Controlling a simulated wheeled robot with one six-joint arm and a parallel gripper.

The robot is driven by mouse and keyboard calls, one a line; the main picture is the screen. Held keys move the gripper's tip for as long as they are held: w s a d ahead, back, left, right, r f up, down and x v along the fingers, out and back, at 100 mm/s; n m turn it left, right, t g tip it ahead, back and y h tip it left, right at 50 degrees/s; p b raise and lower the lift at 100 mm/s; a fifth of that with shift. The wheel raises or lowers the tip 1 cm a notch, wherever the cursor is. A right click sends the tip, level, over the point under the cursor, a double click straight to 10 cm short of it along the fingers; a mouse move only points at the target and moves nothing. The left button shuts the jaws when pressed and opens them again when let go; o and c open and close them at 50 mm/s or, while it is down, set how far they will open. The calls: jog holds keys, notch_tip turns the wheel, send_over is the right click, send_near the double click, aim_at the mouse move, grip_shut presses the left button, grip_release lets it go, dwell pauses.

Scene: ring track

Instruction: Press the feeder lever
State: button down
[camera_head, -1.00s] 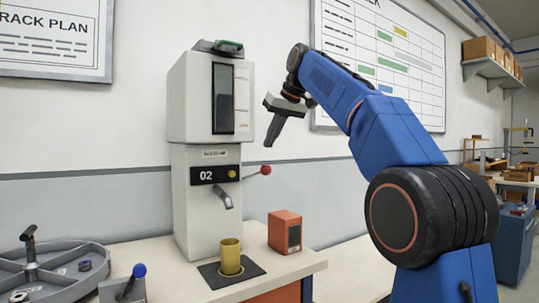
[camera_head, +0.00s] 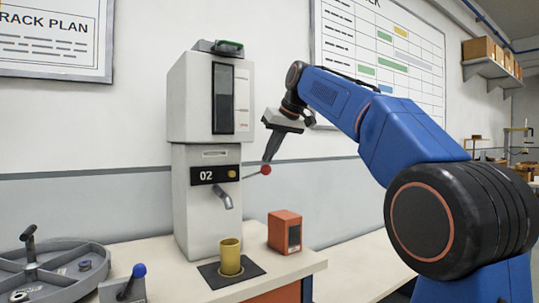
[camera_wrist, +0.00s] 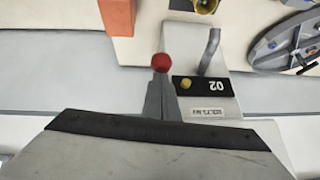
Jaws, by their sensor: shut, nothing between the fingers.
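The feeder (camera_head: 206,150) is a tall white machine marked 02, with a dark window, a spout and a yellow knob. Its lever ends in a red ball (camera_head: 266,169) that sticks out from the right side. My gripper (camera_head: 267,160) points down with its fingers together at the red ball. They overlap it in the head view; I cannot tell for sure whether they touch. In the wrist view the red ball (camera_wrist: 161,62) sits right at the fingertips (camera_wrist: 160,76), and the rod of the lever is mostly hidden.
A yellow cup (camera_head: 230,256) stands on a dark mat (camera_head: 250,272) under the spout. An orange box (camera_head: 285,232) stands to its right. A grey round tray (camera_head: 60,272) and a blue-knobbed lever (camera_head: 139,270) are at the left.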

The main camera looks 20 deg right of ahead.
notch_tip(320, 180, down, 12)
jog(key=s+t+y, duration=0.1)
jog(key=s+t, duration=0.1)
jog(key=t, duration=0.2)
jog(key=shift+s+d, duration=0.4)
jog(key=shift+d, duration=0.05)
dwell(0.6)
jog(key=w+r+v, duration=0.1)
jog(key=v, duration=1.2)
jog(key=shift+s+r, duration=0.25)
jog(key=shift+d, duration=0.15)
